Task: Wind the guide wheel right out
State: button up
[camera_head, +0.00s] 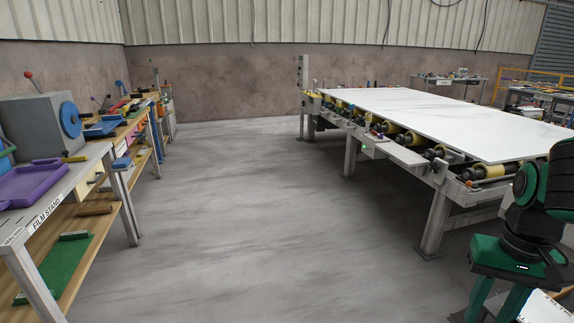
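I cannot single out the guide wheel for certain. A long roller table (436,211) stands at the right with a large white slab (440,118) lying flat on it. Several yellow and black rollers (411,139) show along its near side, under the slab's edge. Small knobs and a red-orange part (469,183) sit at its near corner; they are too small to make out. My green and black arm shows at the lower right, in front of the table's near end. My gripper is out of view.
A bench labelled FILM STAND (47,212) stands at the left, with a purple tray (42,184) and a grey box with a blue disc (70,119). More cluttered benches lie behind it and at the far right. The grey floor (235,220) between is clear up to the back wall.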

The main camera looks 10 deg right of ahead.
aim_at(434, 167)
jog(key=i, duration=1.15)
jog(key=z, duration=0.5)
jog(key=i, duration=1.55)
jog(key=z, duration=0.5)
